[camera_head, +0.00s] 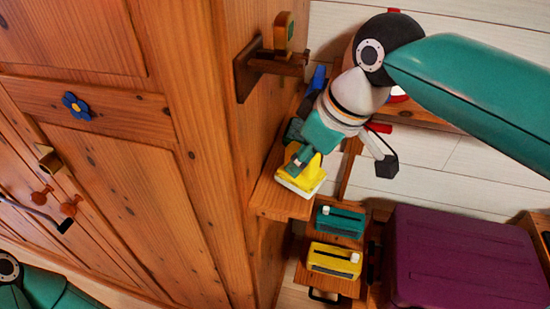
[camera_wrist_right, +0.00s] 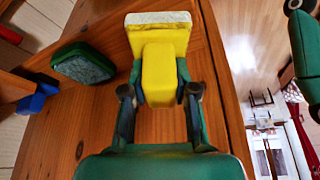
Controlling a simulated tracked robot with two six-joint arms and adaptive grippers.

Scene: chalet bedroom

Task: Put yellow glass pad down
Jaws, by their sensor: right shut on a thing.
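The yellow glass pad (camera_head: 313,173) is a yellow block with a whitish pad along one side. My right gripper (camera_head: 305,155) is shut on its yellow grip, at the front end of a wooden ledge beside the wooden cabinet. In the right wrist view, the yellow pad (camera_wrist_right: 158,62) sits between the two fingers of the right gripper (camera_wrist_right: 159,92), its whitish side pointing away from me over the wood. I cannot tell whether it touches the ledge. My left gripper is not in view.
A dark green pad (camera_wrist_right: 83,63) lies on the wood beside the yellow one. A teal box (camera_head: 340,221) and a yellow box (camera_head: 334,260) stand below the ledge. A purple case (camera_head: 465,260) is at the lower right. A wooden bracket (camera_head: 272,62) juts from the cabinet.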

